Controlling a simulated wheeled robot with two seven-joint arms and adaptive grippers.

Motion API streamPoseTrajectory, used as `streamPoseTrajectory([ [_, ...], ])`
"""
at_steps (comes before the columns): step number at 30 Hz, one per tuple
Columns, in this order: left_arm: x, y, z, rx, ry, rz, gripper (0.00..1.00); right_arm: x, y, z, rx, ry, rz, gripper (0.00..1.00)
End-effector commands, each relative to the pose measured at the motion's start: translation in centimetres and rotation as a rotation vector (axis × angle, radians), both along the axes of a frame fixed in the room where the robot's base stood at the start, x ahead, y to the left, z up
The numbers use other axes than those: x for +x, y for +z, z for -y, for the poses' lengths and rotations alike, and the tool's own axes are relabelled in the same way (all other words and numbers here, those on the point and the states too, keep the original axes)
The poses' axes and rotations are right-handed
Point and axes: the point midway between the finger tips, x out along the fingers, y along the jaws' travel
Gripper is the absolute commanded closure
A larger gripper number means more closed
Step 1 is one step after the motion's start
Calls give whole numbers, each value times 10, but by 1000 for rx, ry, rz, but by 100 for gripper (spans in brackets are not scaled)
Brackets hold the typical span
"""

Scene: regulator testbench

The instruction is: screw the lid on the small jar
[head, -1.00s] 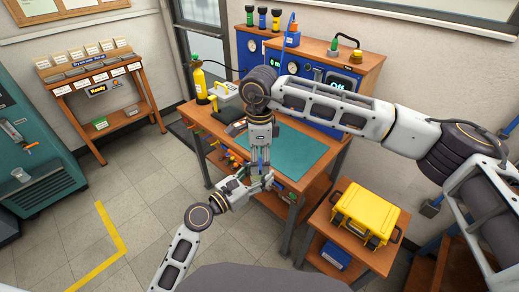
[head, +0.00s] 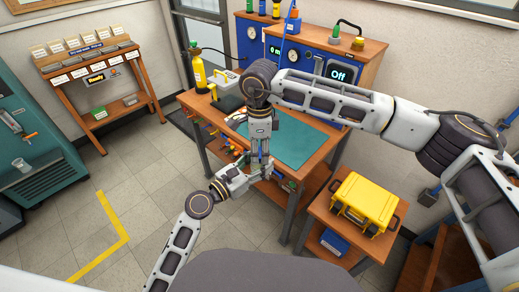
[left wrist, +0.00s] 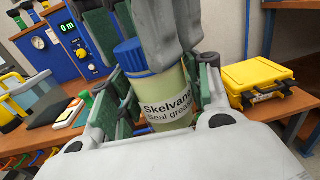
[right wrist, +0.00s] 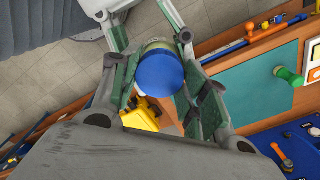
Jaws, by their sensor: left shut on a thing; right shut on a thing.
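The small jar (left wrist: 168,97) has a pale yellow-green body and a label reading "Skelvand Seal grease". My left gripper (left wrist: 152,118) is shut on its body and holds it in the air in front of the bench. The blue lid (left wrist: 133,55) is at the jar's mouth, seen from above in the right wrist view (right wrist: 160,80). My right gripper (right wrist: 156,82) comes from above and is shut on the lid. In the head view, my left gripper (head: 252,176) and right gripper (head: 262,158) meet and hide most of the jar. The lid's thread engagement cannot be seen.
The bench has a green mat (head: 300,145) behind the grippers. A yellow case (head: 362,203) sits on a low stand to the right. A yellow cylinder (head: 197,74) and blue instrument units (head: 325,75) stand behind. Floor at the left is open.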

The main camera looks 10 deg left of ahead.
Motion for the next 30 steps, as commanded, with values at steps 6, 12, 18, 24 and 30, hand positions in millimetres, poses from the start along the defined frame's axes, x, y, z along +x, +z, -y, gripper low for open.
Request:
streamPoseTrajectory([
  [6, 0, 1, 0, -1, 0, 2, 100, 0, 0, 0, 0, -1, 1, 48],
  [12, 0, 1, 0, -1, 0, 2, 100, 0, 0, 0, 0, -1, 1, 31],
  [18, 0, 1, 0, -1, 0, 2, 100, 0, 0, 0, 0, -1, 1, 31],
  [24, 0, 1, 0, -1, 0, 2, 100, 0, 4, 0, 0, -1, 1, 31],
  [30, 0, 1, 0, -1, 0, 2, 100, 1, 19, 0, -1, -1, 3, 31],
])
